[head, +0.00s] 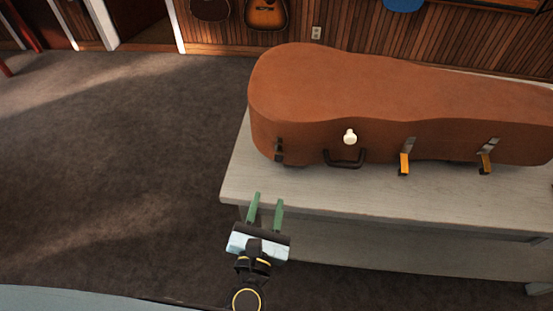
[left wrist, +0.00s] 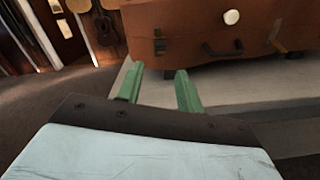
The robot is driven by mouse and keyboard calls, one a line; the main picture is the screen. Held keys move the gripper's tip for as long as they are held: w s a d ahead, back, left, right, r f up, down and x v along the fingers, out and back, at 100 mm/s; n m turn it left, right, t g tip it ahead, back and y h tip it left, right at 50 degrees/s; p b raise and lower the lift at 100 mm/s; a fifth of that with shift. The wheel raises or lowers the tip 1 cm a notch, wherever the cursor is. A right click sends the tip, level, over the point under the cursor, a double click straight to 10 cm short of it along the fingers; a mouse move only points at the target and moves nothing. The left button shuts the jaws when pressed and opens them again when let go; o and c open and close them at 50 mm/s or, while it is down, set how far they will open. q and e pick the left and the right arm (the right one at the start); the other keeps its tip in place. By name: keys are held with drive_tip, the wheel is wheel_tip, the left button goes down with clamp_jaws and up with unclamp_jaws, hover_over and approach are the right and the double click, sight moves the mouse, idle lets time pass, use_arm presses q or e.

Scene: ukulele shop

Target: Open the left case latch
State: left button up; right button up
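A brown ukulele case (head: 370,92) lies closed on a pale table (head: 270,195). Its front side has a dark left latch (head: 279,150), a black handle (head: 344,162) and two latches with yellow parts (head: 405,160) and (head: 486,158) further right. The left latch also shows in the left wrist view (left wrist: 159,44), beyond my fingertips. My left gripper (head: 266,203) has green fingers spread apart with nothing between them. It is in front of the table's front edge, below and short of the left latch, not touching the case. My right gripper is not in view.
A white round knob (head: 350,137) is on the case front above the handle. Guitars (head: 266,12) hang on the wood-panelled wall behind. Dark carpet (head: 110,150) to the left is clear, and the tabletop before the case is bare.

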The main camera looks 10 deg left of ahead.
sight(278, 161)
use_arm(q)
drive_tip(key=w, duration=0.9)
drive_tip(key=w+p, duration=0.1)
drive_tip(key=w, duration=0.3)
drive_tip(key=shift+w+d, duration=0.3)
drive_tip(key=shift+d, duration=0.1)
